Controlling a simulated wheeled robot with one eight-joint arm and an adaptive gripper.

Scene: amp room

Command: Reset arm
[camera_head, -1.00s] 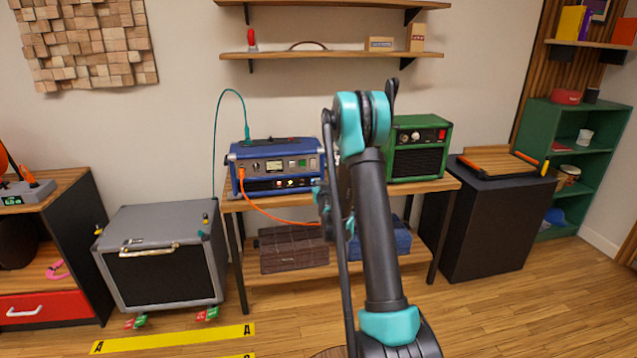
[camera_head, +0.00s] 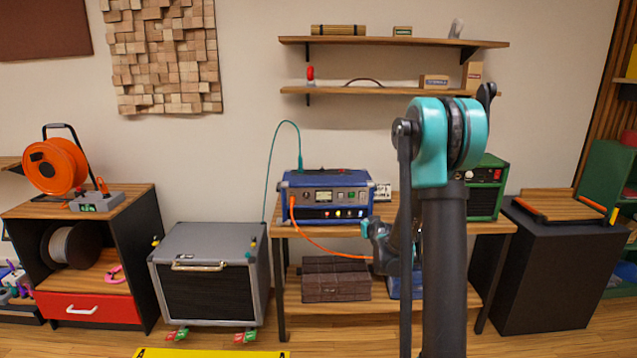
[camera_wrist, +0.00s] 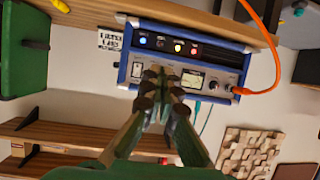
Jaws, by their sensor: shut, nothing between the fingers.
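My arm rises at the right of centre in the head view, bent at a teal joint. My gripper (camera_head: 374,230) shows partly behind the arm link, in front of the table. In the wrist view my gripper (camera_wrist: 165,76) has its fingertips together with nothing between them. It points toward the blue amp unit (camera_wrist: 185,60), which appears upside down there. In the head view the blue amp unit (camera_head: 327,196) stands on the wooden table (camera_head: 340,231), to the left of my gripper. I cannot tell the gap between them.
A green amp (camera_head: 487,190) stands behind my arm. An orange cable (camera_head: 325,246) hangs from the blue unit. A grey amp (camera_head: 210,275) stands on the floor at left, near a cabinet with an orange reel (camera_head: 55,167). A black cabinet (camera_head: 553,275) stands right. Shelves (camera_head: 400,90) run above.

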